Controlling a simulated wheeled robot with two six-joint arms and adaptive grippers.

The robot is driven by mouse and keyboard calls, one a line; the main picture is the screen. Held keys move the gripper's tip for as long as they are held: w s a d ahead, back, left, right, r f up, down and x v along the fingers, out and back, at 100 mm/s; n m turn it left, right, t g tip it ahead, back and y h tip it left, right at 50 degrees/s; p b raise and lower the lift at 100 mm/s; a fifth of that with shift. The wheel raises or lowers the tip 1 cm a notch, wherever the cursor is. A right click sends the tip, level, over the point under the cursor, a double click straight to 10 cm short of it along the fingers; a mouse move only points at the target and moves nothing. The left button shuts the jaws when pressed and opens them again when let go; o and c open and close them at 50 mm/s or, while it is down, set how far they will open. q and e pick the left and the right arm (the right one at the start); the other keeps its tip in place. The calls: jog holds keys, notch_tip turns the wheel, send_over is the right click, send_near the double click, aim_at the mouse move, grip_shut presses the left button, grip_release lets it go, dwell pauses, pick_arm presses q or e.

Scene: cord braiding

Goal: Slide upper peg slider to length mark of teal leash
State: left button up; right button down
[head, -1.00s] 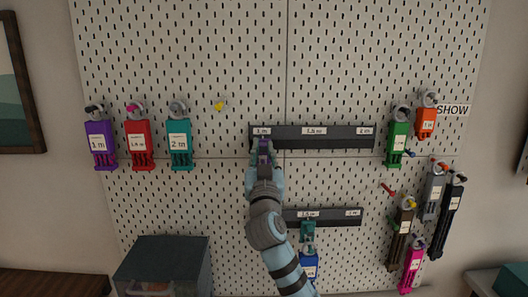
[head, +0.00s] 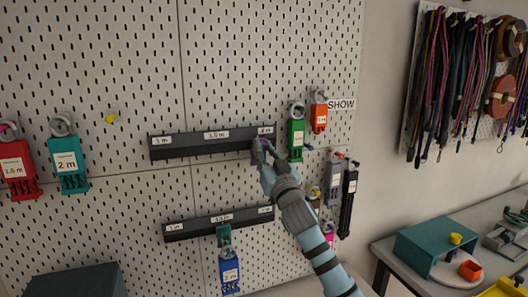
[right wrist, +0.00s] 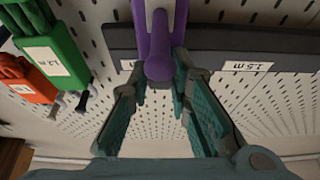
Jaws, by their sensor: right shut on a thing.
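The upper rail (head: 190,149) is a dark bar on the pegboard with white labels for 1 m, 1.5 m and 2 m. The purple peg slider (head: 257,157) is at the rail's right end, just below the 2 m label (head: 265,130). My right gripper (head: 265,152) is shut on this slider; in the right wrist view the purple slider (right wrist: 160,65) stands between the fingers and partly hides a label. The teal leash tag (head: 68,164) hangs at the left and reads 2 m. My left gripper is not in view.
A green tag (head: 296,133) and an orange tag (head: 319,117) hang close right of the rail. A lower rail (head: 190,227) has a teal slider (head: 223,236) with a blue tag (head: 229,272) below it. A yellow peg (head: 111,117) sits left of the upper rail.

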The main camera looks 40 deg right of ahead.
jog(key=shift+s+d, duration=0.2)
jog(key=shift+d, duration=0.45)
jog(key=shift+s+d, duration=0.15)
jog(key=shift+d, duration=0.45)
jog(key=c, duration=1.8)
grip_release()
jog(key=shift+r, duration=0.1)
jog(key=shift+c, duration=0.2)
jog(key=o, duration=0.3)
jog(key=shift+d, duration=0.1)
jog(key=shift+o, duration=0.3)
jog(key=shift+d, duration=0.2)
jog(key=shift+s+a, duration=0.1)
